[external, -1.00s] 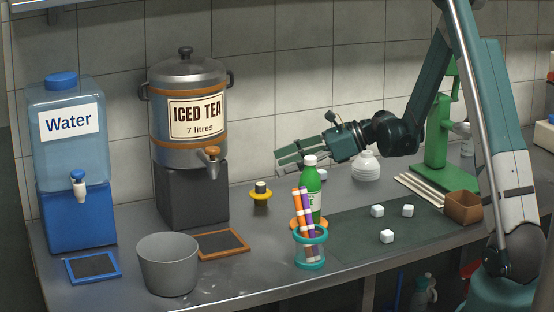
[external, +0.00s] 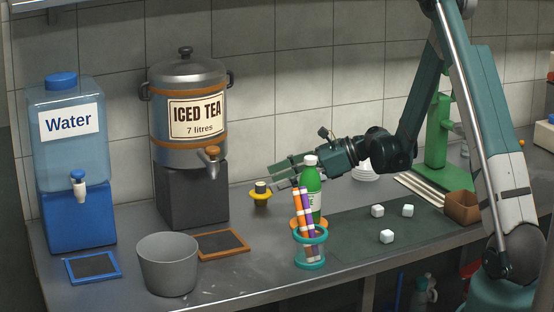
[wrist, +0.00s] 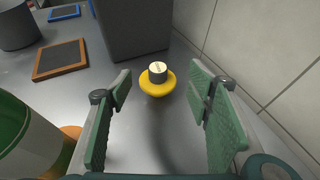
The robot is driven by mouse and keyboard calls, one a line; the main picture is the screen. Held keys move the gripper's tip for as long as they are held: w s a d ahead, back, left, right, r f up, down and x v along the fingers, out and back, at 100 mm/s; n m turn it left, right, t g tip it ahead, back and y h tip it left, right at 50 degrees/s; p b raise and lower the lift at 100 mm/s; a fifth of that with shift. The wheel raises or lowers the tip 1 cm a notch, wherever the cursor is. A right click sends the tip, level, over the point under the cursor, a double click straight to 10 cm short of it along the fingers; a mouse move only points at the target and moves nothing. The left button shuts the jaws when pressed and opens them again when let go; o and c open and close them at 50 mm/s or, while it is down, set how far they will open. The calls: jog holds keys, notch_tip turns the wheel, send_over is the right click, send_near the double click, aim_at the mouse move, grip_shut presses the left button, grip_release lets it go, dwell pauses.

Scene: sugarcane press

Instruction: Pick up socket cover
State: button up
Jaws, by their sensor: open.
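A small yellow round-flanged piece with a dark cylindrical knob and a pale top, the only likely socket cover in view (external: 260,198), stands on the counter in front of the dark block. It also shows in the wrist view (wrist: 157,88), upright between and beyond my fingertips. My gripper (external: 275,176) is open and empty, level with the counter, just right of and slightly above the yellow piece. No contact shows.
A green bottle (external: 312,188) and a teal cup of markers (external: 311,252) stand close in front of my gripper. The iced tea urn's dark block (external: 190,192) is behind left of the piece. A tiled wall (wrist: 275,55) is close on the right in the wrist view.

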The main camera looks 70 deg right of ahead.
aim_at(261, 184)
jog(key=shift+w+a+f, duration=0.1)
jog(key=shift+w, duration=0.2)
jog(key=shift+b+x, duration=0.65)
jog(key=shift+x, duration=1.95)
jog(key=shift+a, duration=0.15)
jog(key=c, duration=0.8)
